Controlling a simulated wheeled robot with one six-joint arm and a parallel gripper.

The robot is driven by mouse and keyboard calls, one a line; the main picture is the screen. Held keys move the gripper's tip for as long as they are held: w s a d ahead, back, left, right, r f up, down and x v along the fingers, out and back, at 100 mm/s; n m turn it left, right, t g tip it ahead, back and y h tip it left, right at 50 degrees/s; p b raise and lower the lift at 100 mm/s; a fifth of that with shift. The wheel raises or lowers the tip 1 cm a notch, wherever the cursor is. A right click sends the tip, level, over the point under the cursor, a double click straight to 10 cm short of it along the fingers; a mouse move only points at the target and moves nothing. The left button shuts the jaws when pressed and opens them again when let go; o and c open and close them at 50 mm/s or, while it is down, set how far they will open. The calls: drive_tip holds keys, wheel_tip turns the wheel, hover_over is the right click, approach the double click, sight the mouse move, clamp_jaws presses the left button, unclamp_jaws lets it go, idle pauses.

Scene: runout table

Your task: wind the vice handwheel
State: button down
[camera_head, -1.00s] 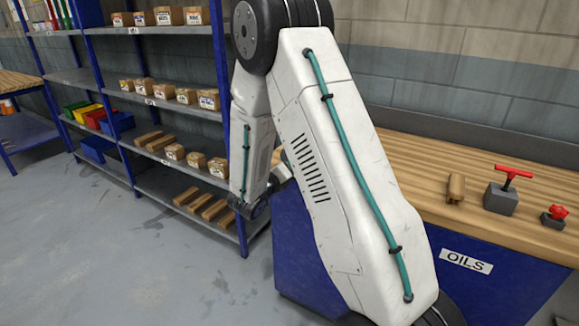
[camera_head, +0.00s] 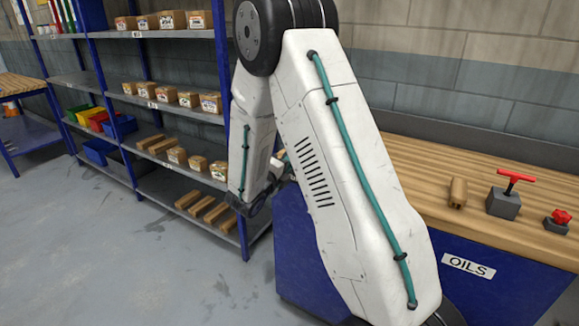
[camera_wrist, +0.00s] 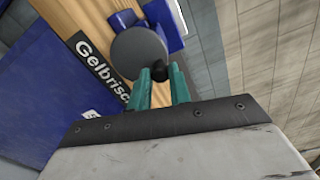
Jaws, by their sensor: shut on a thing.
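In the wrist view, a round grey handwheel (camera_wrist: 138,52) with a small black knob (camera_wrist: 159,72) at its rim sits in front of the blue vice (camera_wrist: 163,22). My gripper (camera_wrist: 161,82) has two teal fingers. They are shut on the black knob, one on each side of it. In the head view my own white arm hides the gripper, the handwheel and the vice.
The wooden bench top (camera_head: 420,183) carries a wooden block (camera_head: 458,192), a grey block with a red T-handle (camera_head: 503,203) and a small red knob fitting (camera_head: 557,219). A blue shelf unit with boxes (camera_head: 190,99) stands left. Grey floor (camera_head: 120,260) in front is clear.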

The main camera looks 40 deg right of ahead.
drive_tip(key=shift+w+n, duration=0.1)
drive_tip(key=shift+n, duration=0.2)
drive_tip(key=n, duration=0.2)
drive_tip(key=shift+w+a+r+n, duration=0.15)
drive_tip(key=shift+w+r+n, duration=0.05)
drive_tip(key=shift+w+n, duration=0.15)
drive_tip(key=c, duration=1.4)
unclamp_jaws()
drive_tip(key=v, duration=0.7)
